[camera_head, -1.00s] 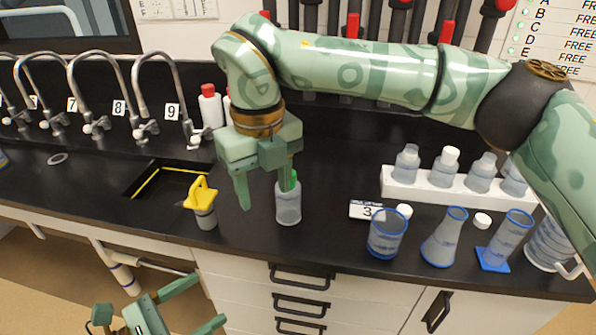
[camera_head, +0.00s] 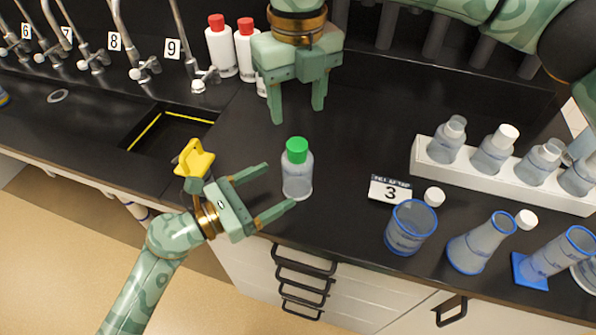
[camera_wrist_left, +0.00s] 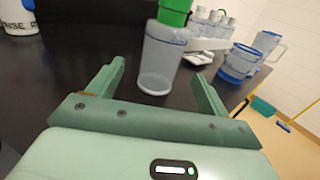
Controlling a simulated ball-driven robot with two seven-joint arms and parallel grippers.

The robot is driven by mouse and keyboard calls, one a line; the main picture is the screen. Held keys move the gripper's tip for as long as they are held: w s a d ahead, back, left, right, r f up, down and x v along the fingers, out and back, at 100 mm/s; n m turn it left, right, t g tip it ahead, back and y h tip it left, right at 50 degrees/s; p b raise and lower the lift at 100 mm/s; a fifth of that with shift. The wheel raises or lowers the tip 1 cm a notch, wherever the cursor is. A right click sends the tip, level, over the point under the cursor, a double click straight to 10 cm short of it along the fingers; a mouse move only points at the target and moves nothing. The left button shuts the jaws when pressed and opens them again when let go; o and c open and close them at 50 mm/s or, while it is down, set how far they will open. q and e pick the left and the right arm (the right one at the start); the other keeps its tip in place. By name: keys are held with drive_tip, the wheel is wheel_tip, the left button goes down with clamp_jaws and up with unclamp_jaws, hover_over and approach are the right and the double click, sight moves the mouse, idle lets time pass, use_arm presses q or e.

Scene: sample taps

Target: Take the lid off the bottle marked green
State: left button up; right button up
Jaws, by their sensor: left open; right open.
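The bottle marked green (camera_head: 297,177) is clear with a green lid (camera_head: 297,150) on it and stands upright on the black bench near the front edge. It also shows in the left wrist view (camera_wrist_left: 162,55), between and beyond the open fingers, its lid partly cut off at the top. My left gripper (camera_head: 281,190) is open, its fingers pointing at the bottle from the left, apart from it as far as I can see. My right gripper (camera_head: 298,115) is open and empty, pointing down, behind the bottle and above the bench.
Red-capped white bottles (camera_head: 221,52) stand behind. To the right are a number 3 sign (camera_head: 390,190), a blue-rimmed beaker (camera_head: 410,228), a flask (camera_head: 480,245) and a white rack (camera_head: 440,172) of bottles.

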sight(299, 173)
use_arm(q)
drive_tip(key=x, duration=0.7)
drive_tip(key=shift+d, duration=0.2)
use_arm(e)
drive_tip(key=shift+s, duration=0.1)
